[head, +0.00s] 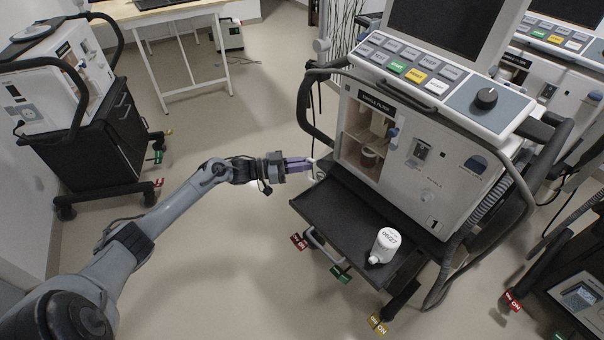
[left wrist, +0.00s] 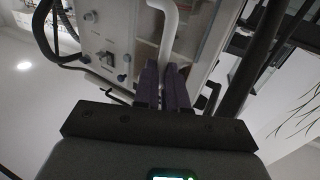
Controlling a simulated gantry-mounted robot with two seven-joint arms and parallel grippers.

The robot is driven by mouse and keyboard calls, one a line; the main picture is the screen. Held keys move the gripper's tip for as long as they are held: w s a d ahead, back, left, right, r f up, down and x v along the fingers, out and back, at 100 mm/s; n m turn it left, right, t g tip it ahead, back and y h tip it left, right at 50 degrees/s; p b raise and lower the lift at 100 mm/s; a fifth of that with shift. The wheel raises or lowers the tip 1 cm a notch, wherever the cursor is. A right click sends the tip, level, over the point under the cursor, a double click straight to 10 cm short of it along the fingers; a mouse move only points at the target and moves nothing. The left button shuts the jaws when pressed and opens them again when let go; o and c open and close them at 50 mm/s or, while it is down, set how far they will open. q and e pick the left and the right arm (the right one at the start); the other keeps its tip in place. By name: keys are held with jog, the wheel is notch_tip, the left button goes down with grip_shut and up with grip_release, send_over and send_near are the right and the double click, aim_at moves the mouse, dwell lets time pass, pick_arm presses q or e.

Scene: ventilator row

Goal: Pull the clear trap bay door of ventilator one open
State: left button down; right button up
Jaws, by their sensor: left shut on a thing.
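Ventilator one (head: 455,185) is the white unit on a cart, marked with a 1. Its trap bay (head: 369,140) is the recess on the left of its front, under a dark label, with pale parts inside. The clear pane of the door is hard to make out, so I cannot tell how far it stands open. My left gripper (head: 311,164) has purple fingers and is beside the unit's left front edge. In the left wrist view the fingers (left wrist: 163,88) are shut on a white curved bar (left wrist: 169,28), apparently the door handle. My right gripper is not in view.
A black rail (head: 308,105) curves beside the unit. Another cart (head: 110,130) stands at the left.

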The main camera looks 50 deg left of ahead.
pick_arm(q)
jog(key=shift+w+a+b, duration=0.2)
jog(key=shift+a+b, duration=0.2)
jog(key=shift+a, duration=0.6)
jog(key=shift+w+a+b, duration=0.15)
jog(key=shift+a+b, duration=0.2)
jog(key=shift+a, duration=0.6)
jog(key=c, duration=1.2)
grip_release()
jog(key=shift+w+d, duration=0.1)
jog(key=shift+w, duration=0.05)
jog(key=p+v, duration=0.2)
jog(key=v, duration=0.9)
